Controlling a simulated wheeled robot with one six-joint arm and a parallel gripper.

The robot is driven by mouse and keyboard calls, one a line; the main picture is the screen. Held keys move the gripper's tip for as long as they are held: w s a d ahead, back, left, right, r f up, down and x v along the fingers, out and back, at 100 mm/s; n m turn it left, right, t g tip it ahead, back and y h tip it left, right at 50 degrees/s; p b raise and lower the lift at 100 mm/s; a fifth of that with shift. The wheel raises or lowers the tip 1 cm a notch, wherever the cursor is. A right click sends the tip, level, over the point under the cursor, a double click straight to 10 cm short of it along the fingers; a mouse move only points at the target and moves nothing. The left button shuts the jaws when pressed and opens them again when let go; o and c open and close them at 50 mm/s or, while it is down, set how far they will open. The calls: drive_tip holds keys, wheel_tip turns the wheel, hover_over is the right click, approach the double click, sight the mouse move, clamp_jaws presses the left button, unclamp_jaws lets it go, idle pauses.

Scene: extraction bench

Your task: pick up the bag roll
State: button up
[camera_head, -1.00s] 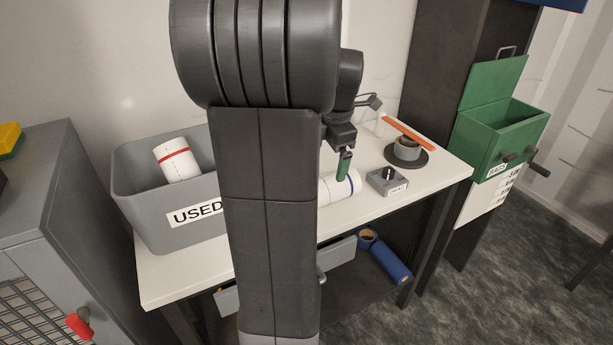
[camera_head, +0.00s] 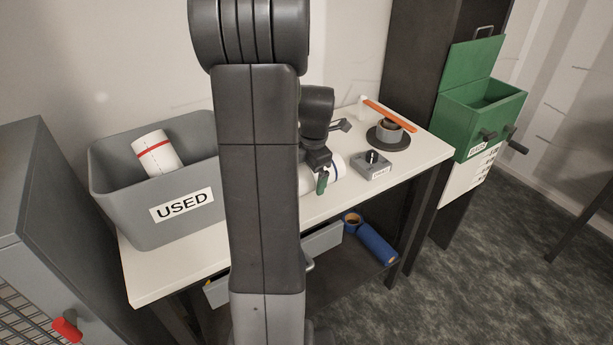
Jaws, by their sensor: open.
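A blue roll (camera_head: 378,243), which looks like the bag roll, lies on its side on the dark shelf under the bench top. My gripper (camera_head: 321,184) is open, with a green finger showing, pointing down over the bench's front part. It is above and left of the blue roll, well apart from it. My arm hides the middle of the bench and part of the shelf.
A white cylinder with a blue band (camera_head: 334,168) lies behind my gripper. A grey box with a knob (camera_head: 372,166) and a round dark stand (camera_head: 388,137) are to its right. A grey USED bin (camera_head: 140,218) is left. A drawer front (camera_head: 322,240) hangs under the bench top (camera_head: 420,150).

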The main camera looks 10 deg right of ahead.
drive_tip(key=shift+w+a+f, duration=0.1)
drive_tip(key=shift+w+f, duration=0.1)
drive_tip(key=shift+f, duration=0.85)
drive_tip(key=c, duration=1.3)
